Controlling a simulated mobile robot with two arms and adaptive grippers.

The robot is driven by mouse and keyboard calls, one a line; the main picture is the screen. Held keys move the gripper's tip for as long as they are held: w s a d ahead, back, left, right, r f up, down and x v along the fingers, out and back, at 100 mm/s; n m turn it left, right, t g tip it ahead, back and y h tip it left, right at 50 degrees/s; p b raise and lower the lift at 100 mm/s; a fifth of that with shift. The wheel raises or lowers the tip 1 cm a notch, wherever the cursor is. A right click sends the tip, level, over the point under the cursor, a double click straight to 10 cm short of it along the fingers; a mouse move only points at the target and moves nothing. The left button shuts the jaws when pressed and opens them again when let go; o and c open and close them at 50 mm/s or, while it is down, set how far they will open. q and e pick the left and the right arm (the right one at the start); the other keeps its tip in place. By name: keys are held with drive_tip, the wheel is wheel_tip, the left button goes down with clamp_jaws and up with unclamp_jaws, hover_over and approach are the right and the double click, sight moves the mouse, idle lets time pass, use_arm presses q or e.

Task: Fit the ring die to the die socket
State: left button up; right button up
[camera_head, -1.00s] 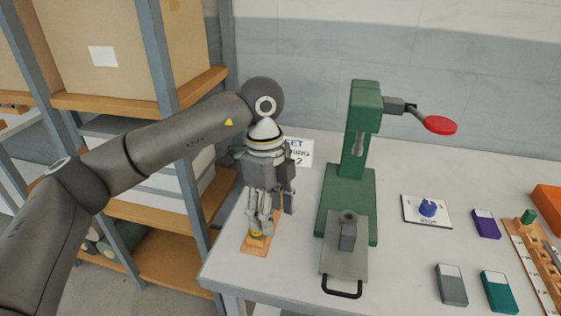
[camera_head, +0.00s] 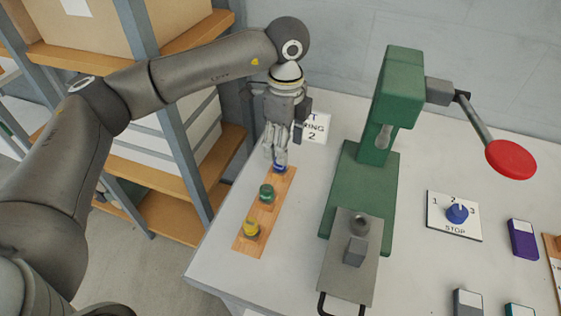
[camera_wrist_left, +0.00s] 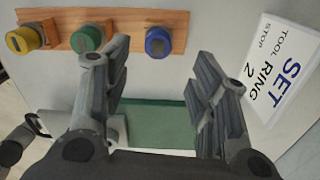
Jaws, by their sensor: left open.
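A wooden strip (camera_head: 239,242) on the bench holds three small pieces in a row: yellow (camera_head: 251,228), green (camera_head: 266,193) and blue (camera_head: 281,168). I cannot tell from their tops which is the ring die. My left gripper (camera_head: 275,160) points down at the blue piece's end. In the left wrist view the open fingers (camera_wrist_left: 165,75) are apart with nothing held, and the blue piece (camera_wrist_left: 158,42) shows beyond them. On the green press's grey plate (camera_head: 345,272) stands a round, hollow grey part (camera_head: 359,223), apparently the die socket, beside a grey block (camera_head: 355,252).
The green press (camera_head: 392,95) has a lever with a red knob (camera_head: 511,160). A blue dial (camera_head: 457,212) and a purple box (camera_head: 523,239) are right of the press. Shelving is at left.

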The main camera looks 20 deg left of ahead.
sight(280, 167)
use_arm(q)
drive_tip(key=f, duration=0.1)
drive_tip(key=f+p, duration=0.1)
drive_tip(key=f, duration=0.1)
drive_tip(key=a+f, duration=0.1)
drive_tip(key=shift+s+f, duration=0.1)
drive_tip(key=shift+f, duration=0.3)
drive_tip(key=shift+d+f, duration=0.1)
drive_tip(key=shift+f, duration=0.3)
drive_tip(key=shift+c, duration=0.4)
clamp_jaws()
